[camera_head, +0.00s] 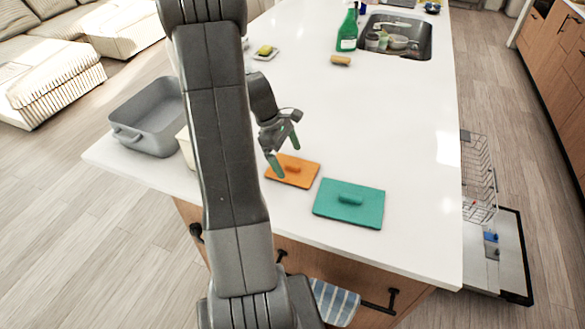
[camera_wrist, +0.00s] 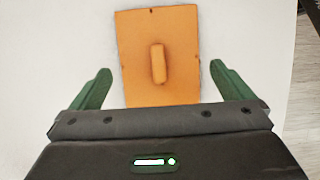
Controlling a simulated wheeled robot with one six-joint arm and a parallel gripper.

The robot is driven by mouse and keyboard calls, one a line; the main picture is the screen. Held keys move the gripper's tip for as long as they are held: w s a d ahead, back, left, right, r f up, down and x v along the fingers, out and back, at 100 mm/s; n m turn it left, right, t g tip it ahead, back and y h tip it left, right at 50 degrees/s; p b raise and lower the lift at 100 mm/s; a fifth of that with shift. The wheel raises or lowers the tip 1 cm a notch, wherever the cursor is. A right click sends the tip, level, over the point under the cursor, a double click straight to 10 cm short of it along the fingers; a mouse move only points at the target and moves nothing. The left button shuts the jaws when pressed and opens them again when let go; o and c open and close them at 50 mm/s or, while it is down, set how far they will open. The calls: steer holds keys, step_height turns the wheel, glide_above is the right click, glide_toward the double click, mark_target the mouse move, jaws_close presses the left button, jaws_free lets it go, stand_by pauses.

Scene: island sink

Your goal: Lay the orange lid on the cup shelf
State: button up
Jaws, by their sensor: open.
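The orange lid (camera_head: 298,174) lies flat on the white island counter, with a raised bar handle in its middle. In the wrist view the lid (camera_wrist: 180,80) lies ahead of my gripper, its handle between the lines of the two fingers. My gripper (camera_head: 284,148) is open and empty, above the counter just behind and left of the lid. Its green-tipped fingers also show in the wrist view (camera_wrist: 158,82), spread wide on either side of the lid. The cup shelf may be the upper wire rack (camera_head: 479,178) of the open dishwasher at the right; I cannot tell for sure.
A teal lid (camera_head: 348,204) lies right of the orange one. A grey tub (camera_head: 152,118) stands at the left edge, beside a cream container partly hidden by my arm. A green spray bottle (camera_head: 348,28), a sponge (camera_head: 340,60) and a sink (camera_head: 396,38) are farther back. The counter's middle is clear.

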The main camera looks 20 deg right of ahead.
mark_target(292, 164)
steer(key=shift+x, duration=1.55)
steer(key=shift+d, duration=0.15)
steer(key=shift+c, duration=0.2)
steer(key=c, duration=0.7)
steer(key=shift+o, duration=0.2)
steer(key=shift+r, duration=0.1)
